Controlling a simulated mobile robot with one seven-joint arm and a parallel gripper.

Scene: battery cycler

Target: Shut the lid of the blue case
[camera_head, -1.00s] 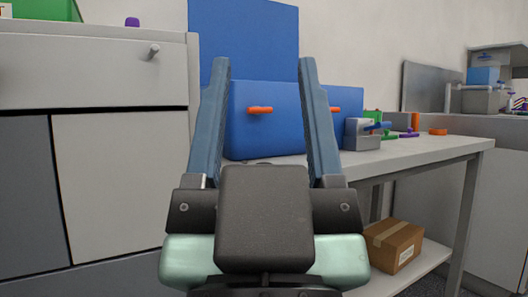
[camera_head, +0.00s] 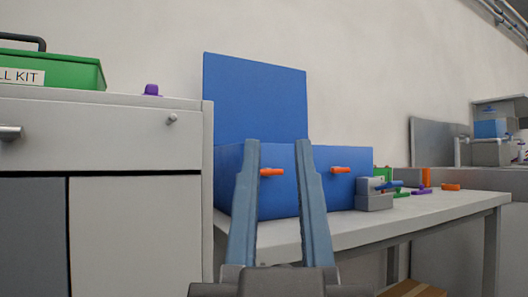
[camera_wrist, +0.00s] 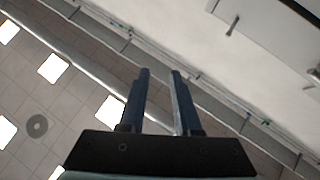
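The blue case (camera_head: 348,197) stands on the table to the right of the white cabinet, with two orange latches on its front. Its lid (camera_head: 256,100) stands upright, open, at the back. My gripper (camera_head: 277,145) is in front of the case in the head view, pointing up, its two fingers apart with nothing between them. The fingers overlap the case's front in the picture, and I cannot tell how far from it they are. In the wrist view my gripper (camera_wrist: 160,72) is also open and empty, and the case is not visible there.
A white cabinet (camera_head: 110,140) with a green kit box (camera_head: 60,70) and a purple item (camera_head: 152,90) on top stands at the left. A grey block (camera_head: 374,194) and several small coloured parts lie on the table (camera_head: 430,209) right of the case. Free air surrounds the lid's top.

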